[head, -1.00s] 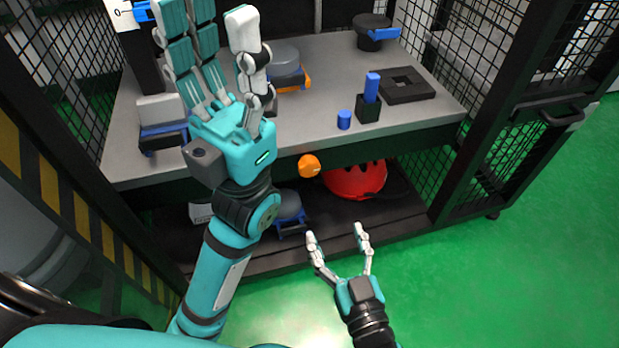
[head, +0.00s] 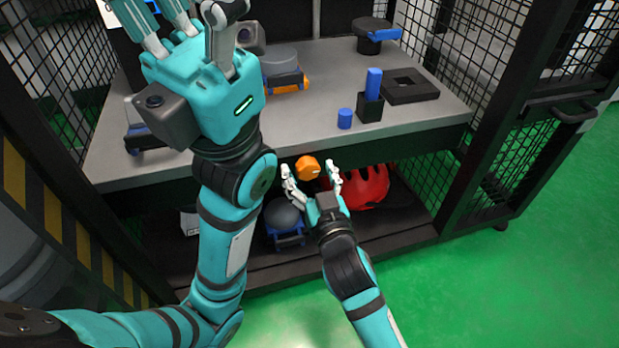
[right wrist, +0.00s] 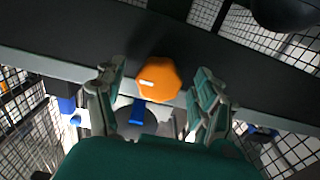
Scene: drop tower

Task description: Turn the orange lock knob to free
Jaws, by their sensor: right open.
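The orange lock knob (head: 307,168) sits on the dark front edge below the grey table top. It carries a short white mark. My right gripper (head: 311,180) is open, with its fingers on either side of the knob. In the right wrist view the knob (right wrist: 158,80) shows between the two spread fingertips of the gripper (right wrist: 163,84), with visible gaps on both sides. My left gripper (head: 190,20) is raised over the left of the table. Its fingers are partly cut off by the top of the head view.
A red helmet (head: 366,188) and a grey-and-blue device (head: 285,222) lie on the lower shelf. The grey table (head: 310,110) holds a blue cylinder (head: 345,118), a black block with a blue peg (head: 373,85), and a black square frame (head: 410,86). Mesh walls flank it.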

